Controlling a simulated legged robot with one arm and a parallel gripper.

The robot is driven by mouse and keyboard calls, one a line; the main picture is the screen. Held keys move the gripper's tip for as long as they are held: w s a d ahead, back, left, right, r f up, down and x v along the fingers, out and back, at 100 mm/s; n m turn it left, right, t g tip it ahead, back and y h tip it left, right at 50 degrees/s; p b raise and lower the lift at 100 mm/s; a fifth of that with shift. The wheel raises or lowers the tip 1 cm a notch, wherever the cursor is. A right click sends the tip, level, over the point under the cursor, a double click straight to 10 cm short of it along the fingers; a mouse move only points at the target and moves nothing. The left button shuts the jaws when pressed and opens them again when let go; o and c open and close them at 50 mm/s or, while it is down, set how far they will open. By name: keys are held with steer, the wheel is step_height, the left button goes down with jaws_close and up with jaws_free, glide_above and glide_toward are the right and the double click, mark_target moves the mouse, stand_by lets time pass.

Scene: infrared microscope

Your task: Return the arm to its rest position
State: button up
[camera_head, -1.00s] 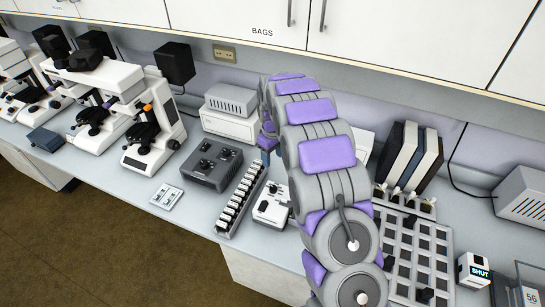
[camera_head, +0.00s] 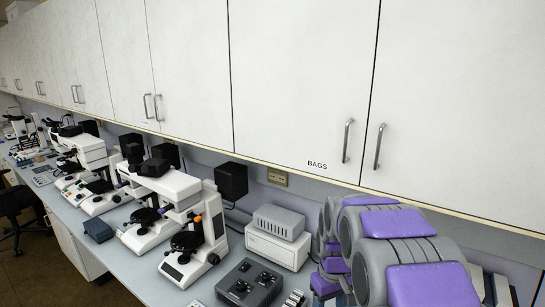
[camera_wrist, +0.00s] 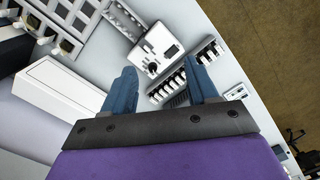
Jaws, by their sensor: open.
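My arm, grey with purple panels, shows at the lower right of the head view, raised over the bench. My gripper (camera_wrist: 160,85) shows in the wrist view with its two blue fingers apart and nothing between them. It hangs above the bench. Beyond the fingers are a small white device (camera_wrist: 158,50) with a dark knob and a rack of black and white pieces (camera_wrist: 172,86). I cannot tell the exact height of the fingers above them. In the head view the gripper is hidden or out of frame.
White microscopes (camera_head: 200,235) line the bench at left. A dark grey control box (camera_head: 249,284) and a white instrument (camera_head: 277,249) stand near my arm. White wall cabinets (camera_head: 290,80) hang above. A long white box (camera_wrist: 62,92) lies left of the fingers.

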steer(key=s+r+m+g+b, duration=0.1)
steer(key=s+m, duration=0.3)
steer(key=s, duration=2.9)
steer(key=shift+s+a+r+b, duration=0.2)
steer(key=shift+r+b, duration=0.35)
steer(key=shift+r, duration=0.35)
